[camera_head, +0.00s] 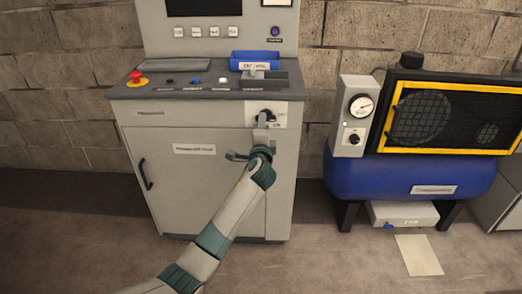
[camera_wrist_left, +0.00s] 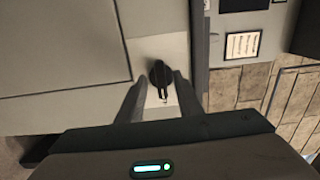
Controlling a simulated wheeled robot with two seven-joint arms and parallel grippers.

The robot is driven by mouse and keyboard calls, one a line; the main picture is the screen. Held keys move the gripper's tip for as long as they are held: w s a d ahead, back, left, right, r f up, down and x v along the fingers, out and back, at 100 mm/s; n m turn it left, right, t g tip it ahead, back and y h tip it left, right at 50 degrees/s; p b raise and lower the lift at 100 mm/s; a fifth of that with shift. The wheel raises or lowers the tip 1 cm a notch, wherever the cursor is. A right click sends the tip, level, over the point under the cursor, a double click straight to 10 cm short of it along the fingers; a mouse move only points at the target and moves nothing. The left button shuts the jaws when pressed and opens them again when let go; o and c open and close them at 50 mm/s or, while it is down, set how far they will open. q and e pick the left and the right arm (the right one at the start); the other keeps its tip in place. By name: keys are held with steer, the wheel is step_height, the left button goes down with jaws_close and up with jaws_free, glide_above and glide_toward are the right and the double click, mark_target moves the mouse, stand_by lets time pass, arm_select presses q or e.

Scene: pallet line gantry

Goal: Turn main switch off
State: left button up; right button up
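The main switch is a black rotary knob (camera_head: 267,113) on a pale plate (camera_head: 288,112) at the upper right of the grey cabinet's front. The knob also shows in the left wrist view (camera_wrist_left: 160,74), with a dark pointer part along it. My left gripper (camera_head: 263,124) is just in front of and below the knob in the head view. In the left wrist view its two fingers (camera_wrist_left: 159,80) stand apart on either side of the knob. The right finger looks very close to it; I cannot tell whether it touches. The plate's small lettering is not clearly readable.
The grey cabinet (camera_head: 210,185) has a black door handle (camera_head: 145,174) and a desk top with a red emergency button (camera_head: 136,77) and a blue tray (camera_head: 254,59). A blue compressor (camera_head: 390,178) with a gauge stands at right. Floor in front is mostly clear.

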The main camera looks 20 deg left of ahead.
arm_select(q)
steer(key=v, duration=1.4)
steer(key=shift+s, duration=0.35)
arm_select(e)
steer(key=shift+w+f, duration=0.1)
steer(key=shift+f, duration=0.25)
